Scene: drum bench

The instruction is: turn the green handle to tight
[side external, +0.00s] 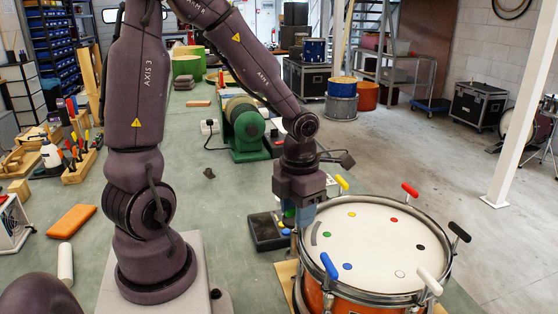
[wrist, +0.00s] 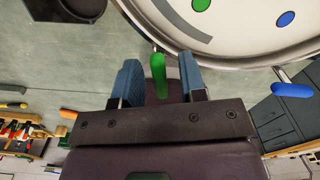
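The green handle (wrist: 158,76) stands at the drum's rim and lies between the two fingers of my gripper (wrist: 160,85) in the wrist view. Gaps show on both sides of the handle, so the blue fingers are open and not touching it. In the side view my gripper (side external: 303,212) points down at the drum's left edge and mostly hides the green handle. The drum (side external: 375,245) has a white head with coloured dots; a green dot (side external: 327,234) lies near the gripper. A grey arc mark (side external: 313,234) lies on the head beside that dot.
Blue (side external: 329,266), yellow (side external: 342,183), red (side external: 410,189), black (side external: 459,232) and white (side external: 430,281) handles stand around the rim. A dark tray (side external: 266,232) lies left of the drum. A green machine (side external: 246,130) stands behind on the bench.

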